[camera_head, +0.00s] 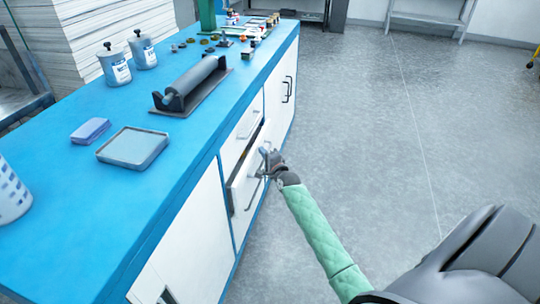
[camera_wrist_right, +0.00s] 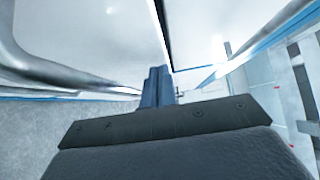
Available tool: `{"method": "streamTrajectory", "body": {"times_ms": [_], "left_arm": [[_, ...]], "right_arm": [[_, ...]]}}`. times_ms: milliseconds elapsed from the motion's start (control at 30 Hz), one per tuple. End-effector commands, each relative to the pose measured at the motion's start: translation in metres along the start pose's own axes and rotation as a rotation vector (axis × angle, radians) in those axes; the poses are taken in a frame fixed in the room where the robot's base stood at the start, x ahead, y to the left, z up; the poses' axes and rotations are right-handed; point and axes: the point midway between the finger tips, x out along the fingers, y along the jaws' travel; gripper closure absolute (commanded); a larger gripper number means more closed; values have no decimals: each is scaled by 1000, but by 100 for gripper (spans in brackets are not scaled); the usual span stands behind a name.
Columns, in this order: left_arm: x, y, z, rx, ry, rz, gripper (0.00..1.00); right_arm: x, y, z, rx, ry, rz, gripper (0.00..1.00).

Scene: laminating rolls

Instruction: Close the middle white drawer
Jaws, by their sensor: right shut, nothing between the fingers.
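The middle white drawer (camera_head: 243,188) is in the front of the blue-topped cabinet and stands out a little, with a dark gap along its top edge. A metal bar handle is on its face, partly hidden by my gripper. My right gripper (camera_head: 264,162) is at the drawer's front, close to the handle; I cannot tell if it touches. In the right wrist view its fingers (camera_wrist_right: 157,88) are together and empty, with white panels ahead and a curved metal handle (camera_wrist_right: 50,70) at the left. My left gripper is not in view.
The blue countertop (camera_head: 60,215) holds a black roller (camera_head: 193,85), a grey tray (camera_head: 133,147), a small blue block (camera_head: 90,131) and two jars (camera_head: 116,66). A white upper drawer (camera_head: 249,122) looks shut. The grey floor (camera_head: 400,130) to the right is clear.

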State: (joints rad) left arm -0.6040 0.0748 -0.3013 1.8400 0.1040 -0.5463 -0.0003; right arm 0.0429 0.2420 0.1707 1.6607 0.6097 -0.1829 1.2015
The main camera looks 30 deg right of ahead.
Motion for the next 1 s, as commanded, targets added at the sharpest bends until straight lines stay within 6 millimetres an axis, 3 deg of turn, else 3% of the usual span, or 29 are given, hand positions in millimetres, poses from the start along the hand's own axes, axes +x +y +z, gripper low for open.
{"method": "streamTrajectory", "body": {"times_ms": [467,800,1000], "left_arm": [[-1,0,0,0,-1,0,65],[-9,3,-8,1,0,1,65],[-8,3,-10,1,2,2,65]], "right_arm": [[4,0,4,0,0,0,100],[34,-2,33,0,0,0,100],[35,-1,35,0,-1,-1,100]]}}
